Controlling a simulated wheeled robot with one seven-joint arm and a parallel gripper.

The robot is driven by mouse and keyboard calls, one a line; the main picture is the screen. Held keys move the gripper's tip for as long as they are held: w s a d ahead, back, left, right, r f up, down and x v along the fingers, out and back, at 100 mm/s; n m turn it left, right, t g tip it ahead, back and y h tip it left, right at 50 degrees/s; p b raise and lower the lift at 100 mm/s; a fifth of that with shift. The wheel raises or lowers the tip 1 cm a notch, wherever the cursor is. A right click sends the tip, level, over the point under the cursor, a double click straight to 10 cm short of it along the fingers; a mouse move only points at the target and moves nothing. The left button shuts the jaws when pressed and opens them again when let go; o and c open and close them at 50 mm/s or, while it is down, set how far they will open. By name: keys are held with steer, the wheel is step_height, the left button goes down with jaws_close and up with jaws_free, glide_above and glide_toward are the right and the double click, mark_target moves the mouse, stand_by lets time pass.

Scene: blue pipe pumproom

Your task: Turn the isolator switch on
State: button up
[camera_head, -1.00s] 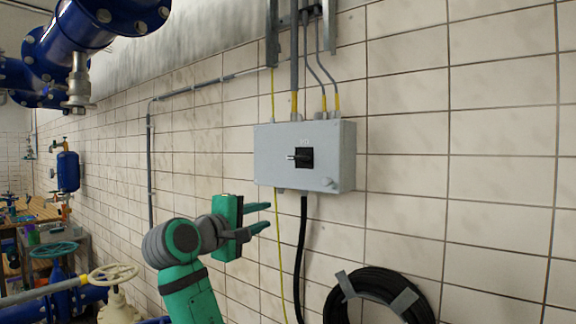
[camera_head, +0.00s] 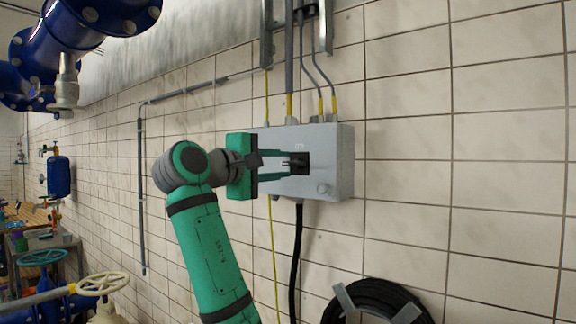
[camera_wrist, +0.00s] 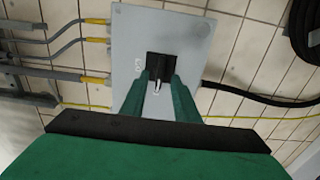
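The isolator switch is a grey wall box (camera_head: 333,150) with a black square plate and a small pale handle (camera_head: 294,162) on its front. The box and its black plate (camera_wrist: 169,66) also show in the wrist view, with the light handle (camera_wrist: 157,86) between the fingers. My gripper (camera_head: 287,168) is in front of the box, its two fingers pointing at the switch. In the wrist view my gripper (camera_wrist: 159,84) is open, with a finger on each side of the handle. I cannot tell whether the fingertips touch it.
Grey conduits with yellow ends (camera_head: 289,104) enter the box's top. A black cable (camera_head: 298,250) hangs below it. A coiled black hose (camera_head: 372,300) hangs at lower right. Blue pipes (camera_head: 90,30) and a cream handwheel (camera_head: 103,282) are at left. The tiled wall at right is bare.

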mark_target(291, 164)
steer(key=shift+x, duration=1.7)
steer(key=shift+s, duration=0.1)
jaws_close()
